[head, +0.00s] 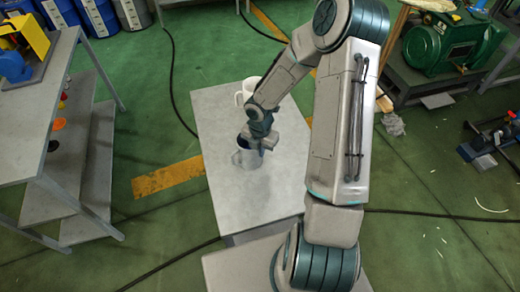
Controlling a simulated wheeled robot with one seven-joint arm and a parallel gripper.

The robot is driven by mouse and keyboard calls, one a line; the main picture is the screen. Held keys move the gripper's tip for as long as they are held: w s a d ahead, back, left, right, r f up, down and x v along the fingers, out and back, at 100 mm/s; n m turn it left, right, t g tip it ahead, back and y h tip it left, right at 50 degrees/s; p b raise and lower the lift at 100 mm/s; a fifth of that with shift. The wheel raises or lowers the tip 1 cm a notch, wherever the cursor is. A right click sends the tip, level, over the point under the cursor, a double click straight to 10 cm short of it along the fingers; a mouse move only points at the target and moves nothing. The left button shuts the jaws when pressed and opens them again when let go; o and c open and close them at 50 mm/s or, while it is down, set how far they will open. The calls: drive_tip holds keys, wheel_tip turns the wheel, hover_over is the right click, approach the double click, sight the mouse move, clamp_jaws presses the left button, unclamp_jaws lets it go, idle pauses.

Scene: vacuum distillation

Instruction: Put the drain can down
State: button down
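A light grey can with a handle on its left side (247,159), which looks like the drain can, is at the middle of the grey table (222,130) in the head view. It looks upright. My gripper (263,143) points down at the can's rim and overlaps its upper right part. The fingertips are small and partly hidden, so I cannot tell whether they are closed on the can. I also cannot tell whether the can's base touches the tabletop. A second whitish can with a handle (246,90) stands farther back, partly hidden by my arm.
The tabletop is bare left of the can and in front of it. A metal shelf (75,160) with a yellow and blue device stands at the left. A green machine (450,42) sits at the back right. Dark cables run over the green floor.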

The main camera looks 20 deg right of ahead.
drive_tip(key=shift+f, duration=0.2)
drive_tip(key=c, duration=1.7)
unclamp_jaws()
drive_tip(key=shift+r, duration=0.2)
